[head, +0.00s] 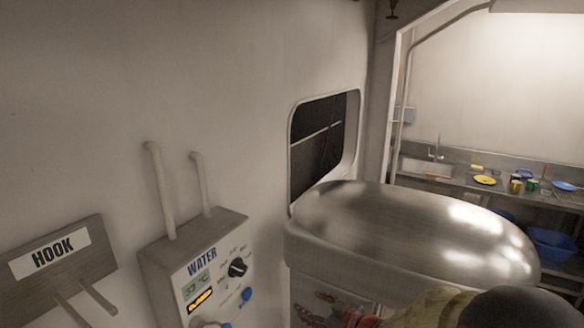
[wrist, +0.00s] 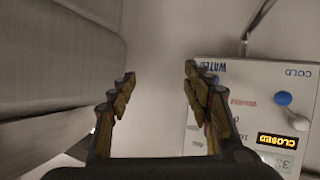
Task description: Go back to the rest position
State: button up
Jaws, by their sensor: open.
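My gripper (wrist: 158,80) is open, with its two jointed, yellowish fingers apart and nothing between them in the wrist view. Beyond the fingers is a plain pale surface. In the head view part of my arm shows at the bottom right, in front of the metal machine; the fingers are hard to make out there. The water panel (wrist: 255,110) appears upside down right of the fingers in the wrist view. It also shows in the head view (head: 216,275), with a black knob, blue handles and a small display.
A hook plate (head: 65,262) is on the wall at left. A rounded metal machine (head: 400,225) stands at centre right, beside a dark wall window (head: 318,140). Behind it, a counter (head: 460,182) holds a sink, a yellow plate (head: 485,180) and cups. A blue basket (head: 552,245) sits below.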

jog(key=s+d+f+m+g+h+b, duration=0.2)
jog(key=s+d+m+h, duration=0.1)
jog(key=s+d+h, duration=0.4)
jog(key=s+d+f+m+g+h+b, duration=0.1)
jog(key=s+d+m+g+h, duration=0.2)
jog(key=d, duration=0.7)
jog(key=s+a+r+m+y+b, duration=0.1)
jog(key=s+b, duration=0.4)
jog(key=s, duration=0.7)
jog(key=s+a+r+m+y+b, duration=0.1)
jog(key=s+b, duration=0.4)
jog(key=s, duration=0.8)
notch_tip(320, 180, up, 2)
jog(key=shift+a+r+m, duration=0.2)
jog(key=shift+a+m, duration=0.3)
jog(key=shift+a, duration=0.5)
